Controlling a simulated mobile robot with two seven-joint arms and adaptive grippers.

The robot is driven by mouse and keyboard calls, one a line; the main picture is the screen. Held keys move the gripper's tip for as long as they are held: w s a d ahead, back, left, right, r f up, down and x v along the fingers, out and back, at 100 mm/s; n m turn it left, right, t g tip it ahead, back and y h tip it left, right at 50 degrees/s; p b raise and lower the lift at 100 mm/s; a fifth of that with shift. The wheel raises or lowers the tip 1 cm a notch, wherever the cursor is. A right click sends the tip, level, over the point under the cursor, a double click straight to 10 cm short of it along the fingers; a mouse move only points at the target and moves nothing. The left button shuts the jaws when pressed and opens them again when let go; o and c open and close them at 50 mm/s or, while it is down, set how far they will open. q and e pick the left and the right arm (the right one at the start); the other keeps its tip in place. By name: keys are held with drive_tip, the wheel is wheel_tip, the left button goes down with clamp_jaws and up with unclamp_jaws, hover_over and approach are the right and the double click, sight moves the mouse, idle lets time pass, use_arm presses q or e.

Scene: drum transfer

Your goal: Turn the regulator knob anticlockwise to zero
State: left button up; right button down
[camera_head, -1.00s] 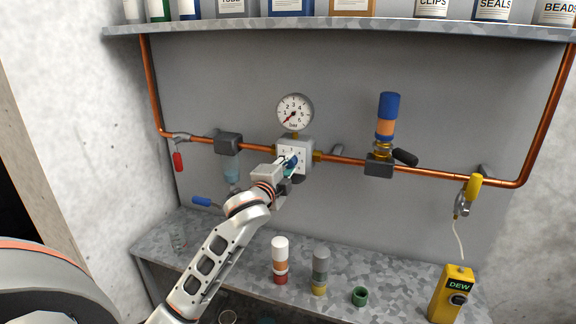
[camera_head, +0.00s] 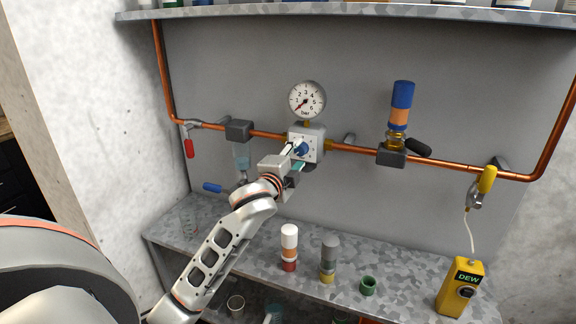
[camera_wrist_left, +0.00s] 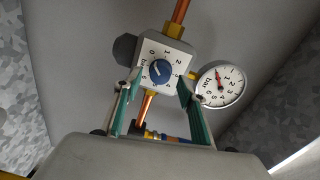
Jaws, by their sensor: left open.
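The blue regulator knob (camera_head: 301,149) sits on the white numbered face of the regulator body (camera_head: 319,141), in the copper pipe line. My left gripper (camera_head: 293,158) is open in front of it at the lower left. In the left wrist view the knob (camera_wrist_left: 159,72) shows between and beyond the two spread green fingertips (camera_wrist_left: 160,84), with no clear contact. The knob's pale mark is too small to read surely. The pressure gauge (camera_head: 307,101) above has its red needle at the low end, lower left; it also shows in the wrist view (camera_wrist_left: 221,85). My right gripper is not in view.
A red-handled valve (camera_head: 189,147) and a filter (camera_head: 240,130) are left of the regulator. A blue-and-orange cylinder (camera_head: 401,108) and a yellow-handled valve (camera_head: 487,180) are right. Below, a bench (camera_head: 330,284) holds a white-topped bottle (camera_head: 289,247), a grey-topped one (camera_head: 329,258) and a yellow meter (camera_head: 461,288).

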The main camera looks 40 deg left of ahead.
use_arm(q)
drive_tip(key=v, duration=1)
drive_tip(key=s+d+f+n+g+h, duration=0.1)
drive_tip(key=s+d+f, duration=0.15)
drive_tip(key=f, duration=0.65)
drive_tip(key=s+d+f+n+g+h, duration=0.2)
drive_tip(key=d+f, duration=0.1)
drive_tip(key=f, duration=0.6)
drive_tip(key=s+d+f+n+g+h, duration=0.1)
drive_tip(key=s+d+f, duration=0.15)
drive_tip(key=f, duration=0.65)
drive_tip(key=s+d+f+n+g+h, duration=0.1)
drive_tip(key=s+d+f+n, duration=0.2)
drive_tip(key=s+f, duration=0.5)
drive_tip(key=s+d+f+n+g+h, duration=0.1)
drive_tip(key=s+d+f+n, duration=0.1)
drive_tip(key=s+d+f, duration=0.4)
wheel_tip(320, 180, down, 4)
drive_tip(key=shift+s+d+n+g, duration=0.3)
drive_tip(key=shift+s+n+g, duration=0.1)
drive_tip(key=shift+s, duration=0.6)
